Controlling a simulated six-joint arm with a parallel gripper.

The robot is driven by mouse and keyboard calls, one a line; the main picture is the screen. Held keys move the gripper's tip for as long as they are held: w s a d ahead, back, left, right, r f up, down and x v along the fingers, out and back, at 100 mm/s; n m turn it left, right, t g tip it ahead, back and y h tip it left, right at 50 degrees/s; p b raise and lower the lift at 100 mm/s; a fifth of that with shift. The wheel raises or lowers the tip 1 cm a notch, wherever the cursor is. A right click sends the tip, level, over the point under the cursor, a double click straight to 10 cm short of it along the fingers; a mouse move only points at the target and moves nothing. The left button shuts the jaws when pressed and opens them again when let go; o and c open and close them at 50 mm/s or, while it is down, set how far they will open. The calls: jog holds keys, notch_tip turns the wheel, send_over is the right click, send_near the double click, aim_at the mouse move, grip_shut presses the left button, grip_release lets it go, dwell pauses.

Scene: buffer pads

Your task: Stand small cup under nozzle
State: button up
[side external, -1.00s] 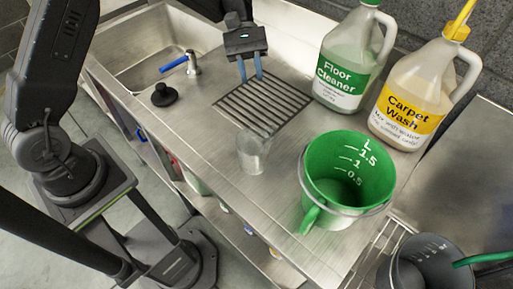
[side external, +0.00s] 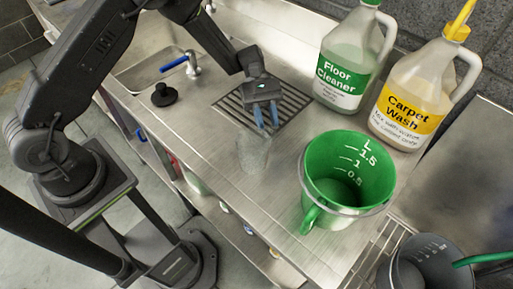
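A small clear cup (side external: 254,158) stands upright on the steel counter in front of the drain grille, faint against the metal. My gripper (side external: 268,127) points down just behind and to the right of the cup's rim in the picture. Its two blue fingers are apart with nothing seen between them; whether they touch the cup I cannot tell. A tap with a blue lever (side external: 181,63) stands by the sink at the upper left. I cannot tell which part is the nozzle.
A green measuring jug (side external: 344,170) stands right of the cup. Floor Cleaner (side external: 344,75) and Carpet Wash (side external: 408,108) bottles stand at the back right. A black stopper (side external: 164,95) lies near the sink (side external: 150,75). A dark bucket (side external: 425,262) is at the lower right. Counter left of the cup is clear.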

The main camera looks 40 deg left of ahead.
aim_at(273, 139)
jog(key=x, duration=0.5)
jog(key=shift+d+f, duration=0.15)
jog(key=shift+f, duration=0.05)
jog(key=shift+w, duration=0.1)
grip_shut()
